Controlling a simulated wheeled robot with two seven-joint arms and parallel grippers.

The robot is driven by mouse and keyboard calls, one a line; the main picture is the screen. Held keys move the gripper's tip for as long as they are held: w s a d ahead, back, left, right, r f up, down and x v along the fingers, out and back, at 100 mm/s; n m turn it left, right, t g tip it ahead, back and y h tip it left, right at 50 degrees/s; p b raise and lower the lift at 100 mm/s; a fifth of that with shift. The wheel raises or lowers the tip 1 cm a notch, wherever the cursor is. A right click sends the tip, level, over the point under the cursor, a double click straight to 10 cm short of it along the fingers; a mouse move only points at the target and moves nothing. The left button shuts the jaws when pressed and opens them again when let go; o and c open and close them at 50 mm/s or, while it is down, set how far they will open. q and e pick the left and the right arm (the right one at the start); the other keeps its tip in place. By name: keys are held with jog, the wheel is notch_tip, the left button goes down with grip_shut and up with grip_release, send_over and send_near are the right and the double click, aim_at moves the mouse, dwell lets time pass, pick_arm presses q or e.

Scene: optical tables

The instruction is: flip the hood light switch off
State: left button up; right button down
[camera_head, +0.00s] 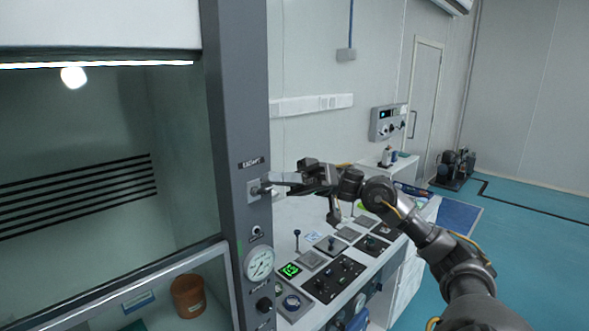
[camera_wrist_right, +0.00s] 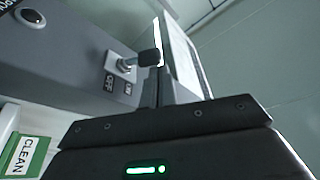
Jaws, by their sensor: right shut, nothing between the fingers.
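The hood light switch (camera_head: 253,190) is a small toggle on a light plate on the hood's grey post, under a "LIGHT" label. In the right wrist view, its metal lever with a dark tip (camera_wrist_right: 148,58) sticks out beside OFF and ON labels. I cannot tell which way it is thrown. My right gripper (camera_head: 268,179) is shut and empty, with its fingertips at the switch. In the wrist view the fingers (camera_wrist_right: 166,88) are close to the lever's tip; contact is unclear. The hood's light strip (camera_head: 100,65) glows. My left gripper is not in view.
A dial gauge (camera_head: 259,263) and a knob (camera_head: 264,305) sit lower on the post. A bench (camera_head: 300,211) with several control panels stands to the right. Inside the hood is a brown container (camera_head: 188,296). The blue floor (camera_head: 540,240) is open at the far right.

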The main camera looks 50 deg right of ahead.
jog(key=shift+w+a+r, duration=0.1)
jog(key=shift+a, duration=0.3)
jog(key=shift+n+b, duration=0.3)
jog(key=shift+n, duration=0.3)
jog(key=n+g+b, duration=0.1)
jog(key=n, duration=0.1)
jog(key=s+f+n+g+b, duration=0.1)
jog(key=n, duration=0.1)
jog(key=shift+f+y+b, duration=0.2)
jog(key=shift+y+b, duration=0.1)
jog(key=shift+y, duration=0.1)
jog(key=w+d+f+n+g+b, duration=0.1)
jog(key=d+f+n+g+b, duration=0.1)
jog(key=d+n+b, duration=0.3)
jog(key=shift+w+d+f+n+g, duration=0.15)
jog(key=shift+d+f+n+g, duration=0.5)
jog(key=shift+d, duration=1.65)
jog(key=shift+f+m+t, duration=0.25)
